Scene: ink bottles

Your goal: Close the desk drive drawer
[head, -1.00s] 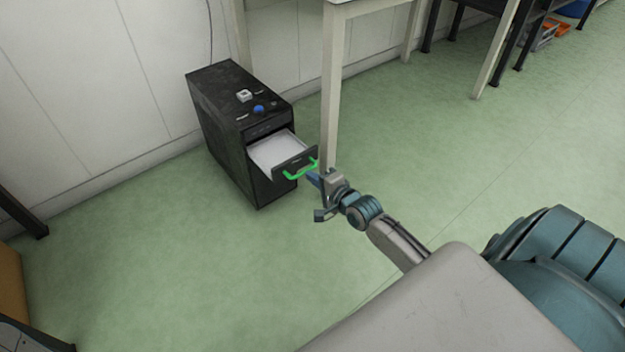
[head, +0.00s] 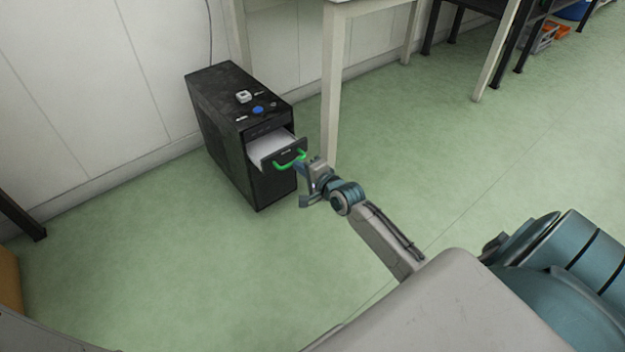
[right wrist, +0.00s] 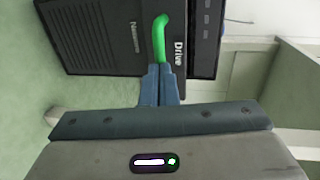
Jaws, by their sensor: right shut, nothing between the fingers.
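The black desk drive (head: 236,130) is a tower standing on the floor against the wall in the head view. Its drawer (head: 268,153), with a white inside and a green handle (head: 288,161), is partly pulled out. My right gripper (head: 304,172) is at the right end of the handle. In the right wrist view its fingers (right wrist: 160,84) are together and empty, with their tips at the lower end of the green handle (right wrist: 159,38). The word "Drive" shows on the drawer front (right wrist: 178,42). My left gripper is not in view.
A white table leg (head: 330,100) stands just right of the drive. A white button (head: 243,96) and a blue button (head: 257,109) are on top of the drive. The green floor (head: 170,240) in front and to the left is clear.

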